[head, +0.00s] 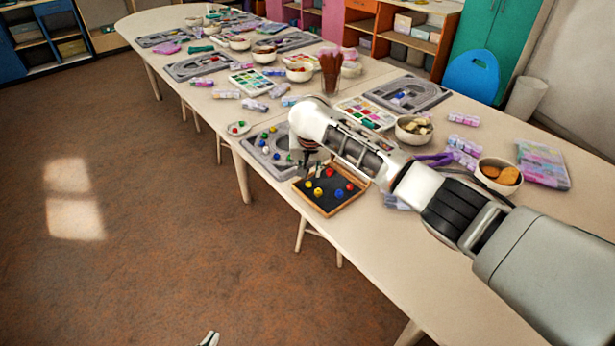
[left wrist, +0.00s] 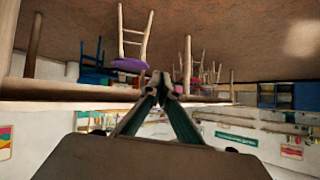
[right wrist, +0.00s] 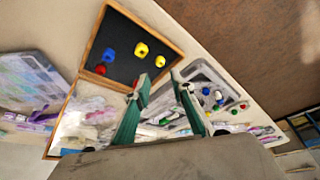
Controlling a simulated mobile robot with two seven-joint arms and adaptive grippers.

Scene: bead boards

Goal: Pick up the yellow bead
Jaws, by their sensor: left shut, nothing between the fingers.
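Two yellow beads (right wrist: 141,50) (right wrist: 160,61) lie on the dark lining of an open wooden box (right wrist: 172,45) in the right wrist view. In the head view a yellow bead (head: 317,191) shows in the box (head: 330,213). My right gripper (right wrist: 162,88) is open and empty, its fingers apart, just beside the box's dark part. In the head view it (head: 312,168) points down over the box's far edge, its tips partly hidden. My left gripper (left wrist: 160,82) is shut and empty, away from the table; its tip (head: 208,339) shows low in the head view.
Red and blue beads (right wrist: 109,55) share the box. A grey bead board (head: 258,155) with more beads lies just behind it. Bowls (head: 413,128), a paint tray (head: 368,113) and purple packs crowd the table. Open floor lies to the left.

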